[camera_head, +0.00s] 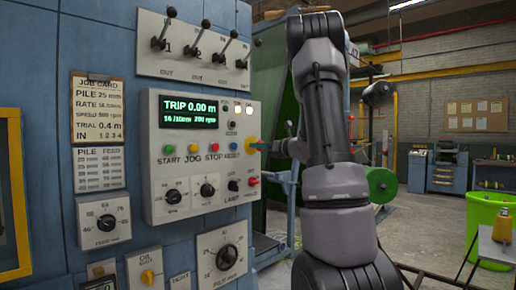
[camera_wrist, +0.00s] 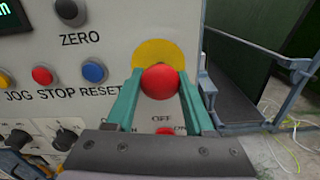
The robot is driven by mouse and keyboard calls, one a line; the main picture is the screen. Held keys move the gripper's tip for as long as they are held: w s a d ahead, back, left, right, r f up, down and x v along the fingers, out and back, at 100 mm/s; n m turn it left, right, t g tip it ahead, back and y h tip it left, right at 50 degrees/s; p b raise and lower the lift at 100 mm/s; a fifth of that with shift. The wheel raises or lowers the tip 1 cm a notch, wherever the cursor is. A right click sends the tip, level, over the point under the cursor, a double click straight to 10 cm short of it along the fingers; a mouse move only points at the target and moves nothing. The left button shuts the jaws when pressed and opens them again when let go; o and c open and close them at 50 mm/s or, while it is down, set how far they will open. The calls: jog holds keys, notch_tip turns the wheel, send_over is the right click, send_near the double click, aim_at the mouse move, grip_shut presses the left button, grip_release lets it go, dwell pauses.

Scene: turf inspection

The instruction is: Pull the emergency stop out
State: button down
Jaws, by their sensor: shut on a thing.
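The emergency stop (camera_wrist: 165,82) is a round red knob on a yellow disc (camera_wrist: 158,54) at the right edge of the control panel (camera_head: 158,205). My gripper (camera_wrist: 159,78) is shut on the knob, with one teal finger on its left side and one on its right. In the head view the yellow disc (camera_head: 253,143) shows at the panel edge, and the knob is mostly hidden by my gripper. I cannot tell how far the knob stands out.
Blue, red and yellow push buttons (camera_wrist: 94,72) sit left of the knob. A lamp switch and red button (camera_head: 253,181) are just below. Levers (camera_head: 196,41) stand above the panel. A green reel (camera_head: 381,185) and lime bin (camera_head: 491,225) stand to the right.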

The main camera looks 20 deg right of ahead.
jog(key=shift+c, duration=1.3)
grip_release()
jog(key=shift+s, duration=0.1)
jog(key=v, duration=1.1)
